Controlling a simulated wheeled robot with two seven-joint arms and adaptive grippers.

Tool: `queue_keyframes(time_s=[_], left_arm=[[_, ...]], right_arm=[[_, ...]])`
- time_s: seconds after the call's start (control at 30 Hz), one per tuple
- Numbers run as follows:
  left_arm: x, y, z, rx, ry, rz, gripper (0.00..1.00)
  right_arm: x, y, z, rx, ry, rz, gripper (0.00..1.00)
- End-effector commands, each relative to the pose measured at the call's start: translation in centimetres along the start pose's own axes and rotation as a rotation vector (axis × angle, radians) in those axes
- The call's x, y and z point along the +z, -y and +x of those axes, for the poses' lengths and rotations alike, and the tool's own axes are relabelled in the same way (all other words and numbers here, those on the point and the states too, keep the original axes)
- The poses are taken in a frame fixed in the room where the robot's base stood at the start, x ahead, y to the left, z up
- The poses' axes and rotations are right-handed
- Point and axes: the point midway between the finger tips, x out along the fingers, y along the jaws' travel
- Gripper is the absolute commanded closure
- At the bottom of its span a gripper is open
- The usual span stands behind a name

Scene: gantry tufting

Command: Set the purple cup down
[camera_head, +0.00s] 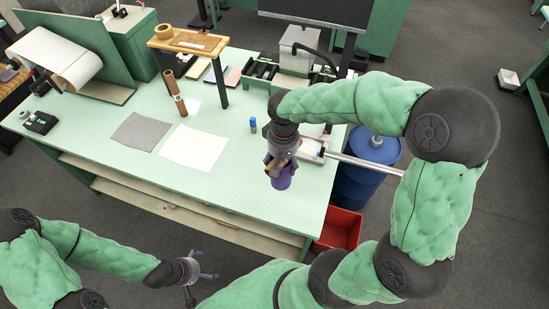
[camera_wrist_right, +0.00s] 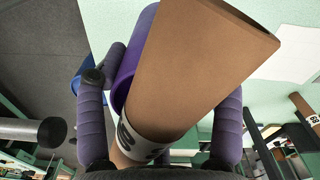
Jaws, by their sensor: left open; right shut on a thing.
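The purple cup (camera_head: 282,181) hangs below my right gripper (camera_head: 279,164) near the table's front right edge. In the right wrist view, the purple cup (camera_wrist_right: 130,75) shows between the fingers, partly hidden by a brown tube (camera_wrist_right: 192,65) with a black-and-white band. The tube overlaps the cup; I cannot tell whether it sits inside it. My right gripper (camera_wrist_right: 165,110) is shut on the cup. The cup's base is hidden in the wrist view. My left gripper (camera_head: 205,270) is open and empty, in front of the table and off its top.
The green table (camera_head: 95,150) bears a grey sheet (camera_head: 139,131), a white sheet (camera_head: 192,147) and a blue bottle (camera_head: 253,125). A small wooden stand (camera_head: 190,40) is at the back. A red bin (camera_head: 340,229) and blue drum (camera_head: 365,180) stand right of the table. The front middle is clear.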

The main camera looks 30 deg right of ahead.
Motion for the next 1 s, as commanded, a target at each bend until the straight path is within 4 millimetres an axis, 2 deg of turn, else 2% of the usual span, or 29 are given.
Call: queue_keyframes(time_s=[0.2,0.4,0.77,1.0], left_arm=[[0.0,0.1,0.1,0.000,-0.001,0.000,0.00],[-0.1,0.2,0.4,0.000,-0.001,0.000,0.00],[-0.1,0.2,0.6,0.000,-0.001,0.000,0.00],[-0.1,0.3,0.8,0.000,-0.001,0.000,0.00]], right_arm=[[-4.1,-0.4,2.3,0.001,0.004,0.000,0.89],[-6.7,-0.6,5.5,0.001,0.002,0.001,0.89],[-8.6,-0.8,7.7,0.001,0.000,0.000,0.89],[-8.5,-0.8,10.5,0.000,0.000,-0.001,0.89]])
